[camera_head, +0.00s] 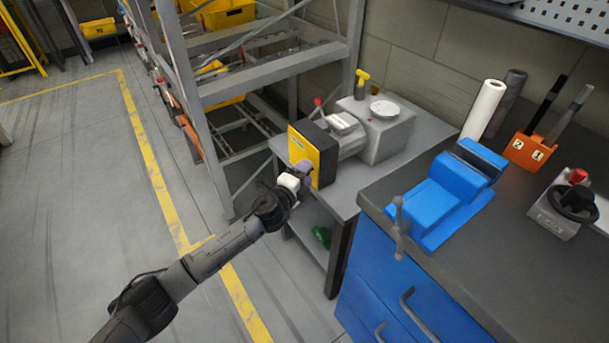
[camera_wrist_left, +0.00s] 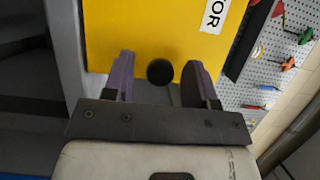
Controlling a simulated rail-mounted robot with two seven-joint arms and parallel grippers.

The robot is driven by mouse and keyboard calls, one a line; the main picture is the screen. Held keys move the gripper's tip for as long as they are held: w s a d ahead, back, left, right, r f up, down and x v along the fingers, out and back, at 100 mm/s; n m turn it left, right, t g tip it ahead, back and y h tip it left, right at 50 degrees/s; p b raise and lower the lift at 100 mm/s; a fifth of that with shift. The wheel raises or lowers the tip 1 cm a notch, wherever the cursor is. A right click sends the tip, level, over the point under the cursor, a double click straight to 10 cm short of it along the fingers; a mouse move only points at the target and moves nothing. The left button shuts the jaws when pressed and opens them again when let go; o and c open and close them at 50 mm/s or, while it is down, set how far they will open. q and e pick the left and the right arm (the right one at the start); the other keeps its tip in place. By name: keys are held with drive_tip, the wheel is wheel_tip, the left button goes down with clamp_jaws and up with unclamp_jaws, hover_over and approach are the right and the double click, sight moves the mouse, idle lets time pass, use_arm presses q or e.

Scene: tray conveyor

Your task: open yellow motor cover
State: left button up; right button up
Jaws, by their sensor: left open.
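The yellow motor cover (camera_head: 303,150) is a flat yellow panel on the black-edged front of the grey motor unit. It looks shut. In the left wrist view the yellow panel (camera_wrist_left: 140,30) fills the upper middle, with part of a black-on-white label ending in "OR". A round black knob (camera_wrist_left: 160,72) shows near its lower edge. My right gripper is not in view.
The motor unit (camera_head: 388,133) stands on a small grey table (camera_head: 421,137). A metal shelf rack (camera_head: 275,67) is close by on the left. A blue vise (camera_head: 445,192) sits on the workbench (camera_head: 480,250) at the right. The floor on the left is clear.

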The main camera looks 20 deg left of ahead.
use_arm(q)
drive_tip(key=shift+a, duration=0.1)
drive_tip(key=shift+c, duration=0.3)
clamp_jaws()
